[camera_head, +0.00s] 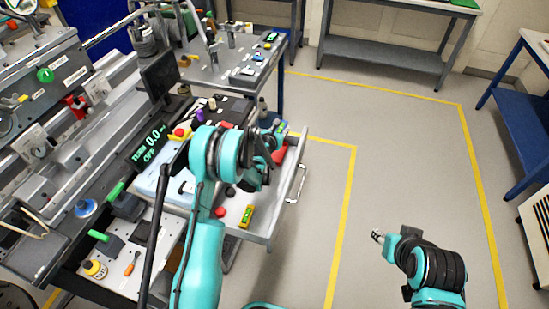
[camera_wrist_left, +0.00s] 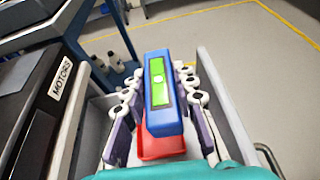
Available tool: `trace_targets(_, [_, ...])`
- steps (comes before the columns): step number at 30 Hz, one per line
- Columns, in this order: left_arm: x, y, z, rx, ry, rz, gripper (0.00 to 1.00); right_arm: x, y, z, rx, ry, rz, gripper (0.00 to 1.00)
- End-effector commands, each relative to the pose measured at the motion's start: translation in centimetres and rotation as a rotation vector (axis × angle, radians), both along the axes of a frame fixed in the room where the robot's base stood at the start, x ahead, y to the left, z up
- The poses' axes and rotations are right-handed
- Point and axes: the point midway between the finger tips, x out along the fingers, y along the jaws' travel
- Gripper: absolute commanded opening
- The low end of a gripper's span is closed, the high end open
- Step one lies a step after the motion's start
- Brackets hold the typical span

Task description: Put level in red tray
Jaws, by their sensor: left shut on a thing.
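The level is a blue block with a green top face, seen from above in the left wrist view (camera_wrist_left: 158,110); a bit of it shows in the head view (camera_head: 281,128). My left gripper (camera_head: 270,141) is shut on it, with fingers on both sides in the wrist view (camera_wrist_left: 160,82). The red tray (camera_wrist_left: 160,147) lies in the open drawer, below and partly hidden by the level; a red edge shows in the head view (camera_head: 279,156). Whether level and tray touch is unclear. My right gripper (camera_head: 377,236) hangs over the floor at right, its opening too small to tell.
The open drawer (camera_head: 262,236) also holds a yellow block with a green face (camera_head: 247,216) and a round red object (camera_head: 221,212). A black box labelled MOTORS (camera_wrist_left: 40,100) stands left of the drawer in the wrist view. Floor to the right is clear.

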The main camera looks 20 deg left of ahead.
Motion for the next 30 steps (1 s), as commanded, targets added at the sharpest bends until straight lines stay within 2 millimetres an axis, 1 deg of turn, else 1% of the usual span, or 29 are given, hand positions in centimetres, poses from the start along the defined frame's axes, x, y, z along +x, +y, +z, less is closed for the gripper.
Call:
trace_targets(1, [0.9,1.0,-2.1,0.0,0.0,0.012,0.0,0.0,0.0,-0.6,0.0,0.0,0.0,0.4])
trace_targets(3, [1.7,2.1,-4.0,0.0,-0.001,0.025,0.0,0.0,0.0,-0.9,0.0,0.0,0.0,0.4])
trace_targets(6, [2.3,3.0,-5.7,0.0,-0.001,0.036,0.0,0.0,0.0,-1.1,0.0,0.0,0.0,0.4])
trace_targets(9, [2.5,3.4,-6.7,-0.001,0.0,0.04,0.0,0.0,0.0,-1.3,0.0,0.0,0.0,0.4])
trace_targets(13, [2.6,3.5,-8.7,0.0,0.0,0.041,0.0,0.0,0.0,-2.1,0.0,0.0,0.0,0.4])
trace_targets(18, [2.6,3.5,-12.0,0.0,0.0,0.041,0.0,0.0,0.0,-3.5,0.0,0.0,0.0,0.4])
trace_targets(23, [2.6,3.5,-13.6,0.0,-0.001,0.041,0.0,0.0,0.0,-4.1,0.0,0.0,0.0,0.4])
trace_targets(27, [2.6,3.5,-15.7,0.0,0.0,0.041,0.0,0.0,0.0,-5.0,0.0,0.0,0.0,0.4])
trace_targets(30, [2.5,3.5,-16.6,0.0,-0.001,0.041,0.0,0.0,0.0,-5.3,0.0,0.0,0.0,0.4])
